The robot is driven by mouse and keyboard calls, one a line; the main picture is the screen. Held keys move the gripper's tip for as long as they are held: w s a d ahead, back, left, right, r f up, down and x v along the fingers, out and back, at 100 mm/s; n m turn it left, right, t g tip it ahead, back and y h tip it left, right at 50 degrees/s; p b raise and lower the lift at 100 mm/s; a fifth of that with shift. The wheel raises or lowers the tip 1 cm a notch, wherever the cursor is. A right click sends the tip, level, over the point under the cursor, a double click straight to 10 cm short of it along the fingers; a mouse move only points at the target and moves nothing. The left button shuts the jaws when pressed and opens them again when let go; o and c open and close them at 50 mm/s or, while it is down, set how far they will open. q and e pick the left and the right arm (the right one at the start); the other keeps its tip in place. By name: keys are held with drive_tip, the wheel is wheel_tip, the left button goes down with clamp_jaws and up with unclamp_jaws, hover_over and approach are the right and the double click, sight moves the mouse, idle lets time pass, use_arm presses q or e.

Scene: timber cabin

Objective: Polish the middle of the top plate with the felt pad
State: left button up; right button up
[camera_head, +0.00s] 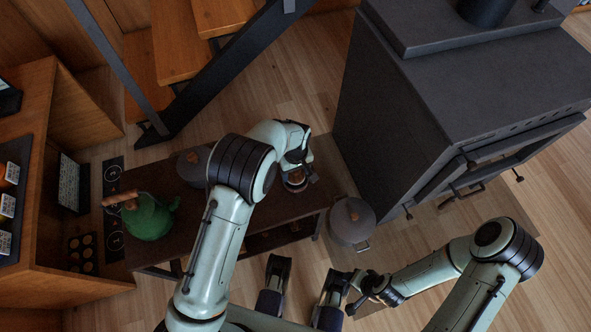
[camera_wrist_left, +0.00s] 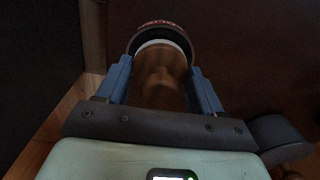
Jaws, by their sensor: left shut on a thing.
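The felt pad (camera_wrist_left: 160,40) is a round, dark-rimmed disc with a pale ring and a wooden handle. My left gripper (camera_head: 294,170) is shut on the wooden handle, with its blue fingers on either side in the left wrist view (camera_wrist_left: 163,85). In the head view, the pad (camera_head: 295,183) shows below the gripper over the right end of the dark bench; I cannot tell whether it touches the bench. The stove's dark grey top plate (camera_head: 430,32) is at the upper right, away from the pad and partly cut off. My right gripper (camera_head: 355,294) is low in the picture, open and empty.
On the dark bench (camera_head: 285,205) stand a green kettle (camera_head: 148,218) and a grey pot (camera_head: 190,165), partly behind my left arm. A lidded pot (camera_head: 352,220) stands between bench and stove (camera_head: 390,120). A wooden staircase (camera_head: 180,45) is behind. Floor at the right is clear.

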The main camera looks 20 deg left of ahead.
use_arm(q)
drive_tip(key=shift+f, duration=0.35)
drive_tip(key=shift+f, duration=0.1)
idle(1.1)
drive_tip(key=shift+r+p, duration=2.5)
drive_tip(key=shift+r, duration=1.05)
